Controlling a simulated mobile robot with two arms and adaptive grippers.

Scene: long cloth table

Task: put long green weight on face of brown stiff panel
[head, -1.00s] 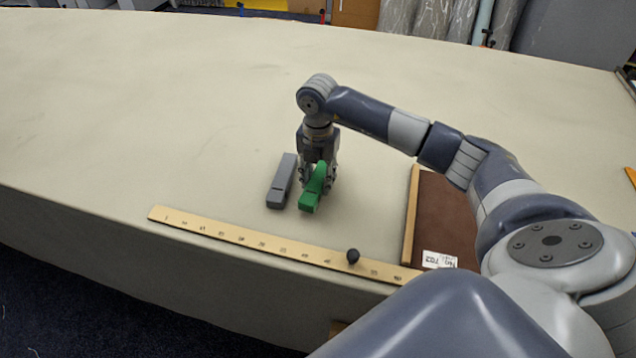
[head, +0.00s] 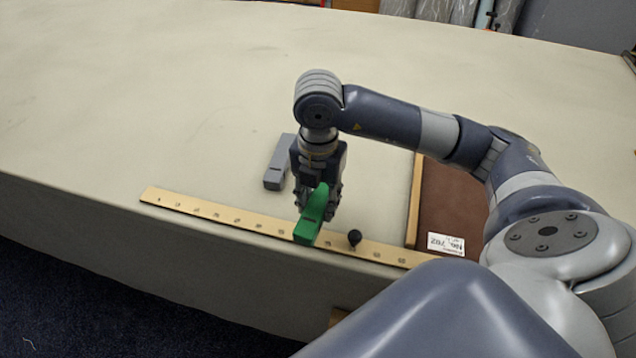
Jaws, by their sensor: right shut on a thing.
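The long green weight (head: 311,219) is in my right gripper (head: 317,205), which is shut on it. In the head view the weight appears over the wooden ruler, near the table's front edge; it seems to be held above the table. The brown stiff panel (head: 451,200) lies on the table to the right of the gripper, with a pale wooden strip along its left edge and a white label (head: 446,244) at its near end. My right arm covers part of the panel's far and right side. My left gripper is not in view.
A grey weight (head: 279,166) lies on the table just left and behind my right gripper. The wooden ruler (head: 205,208) runs along the front edge, with a black knob (head: 354,238) on it. The cloth table (head: 150,100) is clear at left and back.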

